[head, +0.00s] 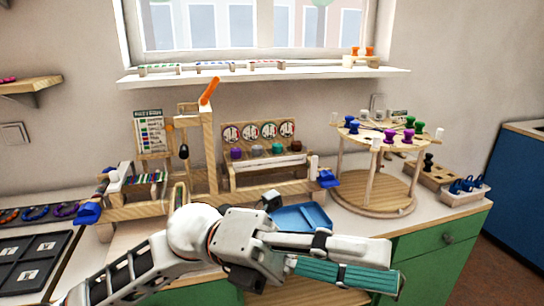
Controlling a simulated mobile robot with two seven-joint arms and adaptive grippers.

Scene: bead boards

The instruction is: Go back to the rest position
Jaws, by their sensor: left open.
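My left gripper (394,267) reaches in from the lower left, over the front edge of the counter. Its two fingers, one grey and one with a teal face, are apart and point right. I see nothing between them. The left arm bends at a white rounded joint left of the gripper. It hides part of the counter front and green cabinet. My right gripper is not in view.
Behind the gripper lie a blue tray (301,218) and a wooden bead frame (211,150) with an orange lever. A round two-tier wooden stand (372,190) with coloured pegs is at right. A black compartment tray (33,262) is at left.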

